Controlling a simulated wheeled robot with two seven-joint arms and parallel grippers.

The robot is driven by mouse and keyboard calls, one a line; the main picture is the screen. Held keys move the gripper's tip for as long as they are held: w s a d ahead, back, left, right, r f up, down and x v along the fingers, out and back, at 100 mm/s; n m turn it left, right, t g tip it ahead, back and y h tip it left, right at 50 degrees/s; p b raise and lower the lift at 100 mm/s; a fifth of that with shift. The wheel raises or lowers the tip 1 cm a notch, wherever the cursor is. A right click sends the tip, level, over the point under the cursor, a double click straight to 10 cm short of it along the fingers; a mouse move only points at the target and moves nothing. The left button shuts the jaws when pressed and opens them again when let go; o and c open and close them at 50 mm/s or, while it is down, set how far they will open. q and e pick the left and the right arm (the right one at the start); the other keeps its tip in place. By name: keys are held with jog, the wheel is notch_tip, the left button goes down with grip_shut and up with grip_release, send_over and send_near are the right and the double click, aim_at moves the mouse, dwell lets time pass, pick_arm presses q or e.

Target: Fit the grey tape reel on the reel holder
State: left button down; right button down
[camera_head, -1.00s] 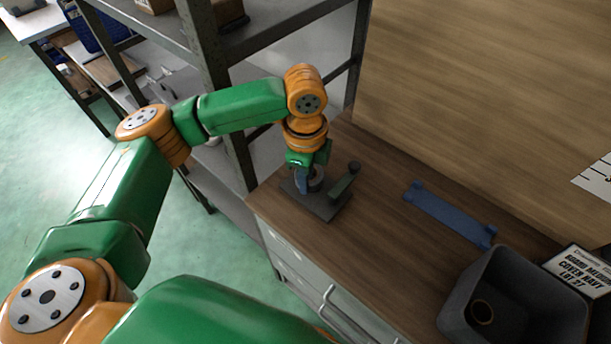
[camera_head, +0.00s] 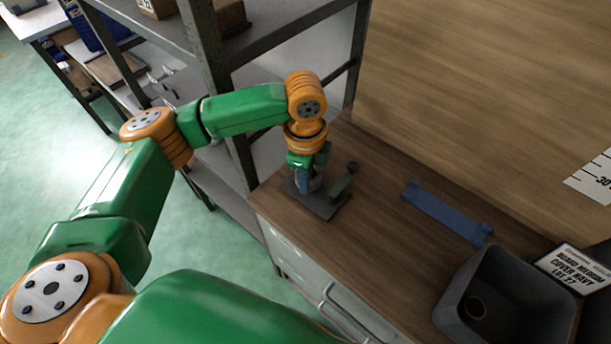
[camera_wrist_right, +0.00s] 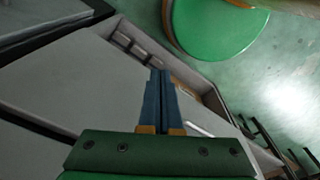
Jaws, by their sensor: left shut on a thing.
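The reel holder is a dark flat base (camera_head: 322,208) with a slanted dark arm (camera_head: 343,184) ending in a round knob, near the counter's left end. My left gripper (camera_head: 305,184) points down over the left part of the base. It is shut on the grey tape reel (camera_head: 316,184), of which only a small grey edge shows beside the fingers. Whether the reel is around a post or just above the base is hidden. My right gripper (camera_wrist_right: 160,73) shows only in the right wrist view, its blue fingers together and empty.
A dark open bin (camera_head: 452,287) with a ring-shaped thing (camera_head: 475,307) inside stands at the right. A blue bracket-like strip (camera_head: 445,212) lies behind it, near the wooden back panel (camera_head: 480,90). A printed sign (camera_head: 570,270) is beside the bin. A metal shelf post (camera_head: 215,85) rises left of the counter.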

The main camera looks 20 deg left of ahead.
pick_arm(q)
jog(key=shift+s+f, duration=0.25)
jog(key=shift+f, duration=0.15)
jog(key=shift+w+a+r+p, duration=0.1)
jog(key=shift+w+r+p, duration=0.2)
jog(key=shift+r+p, duration=0.85)
jog(key=shift+w+f+p, duration=0.1)
jog(key=shift+f+p, duration=0.05)
jog(key=shift+p, duration=0.2)
jog(key=shift+p, duration=0.4)
jog(key=shift+f, duration=0.65)
jog(key=shift+s+f+b, duration=0.25)
jog(key=shift+b, duration=0.05)
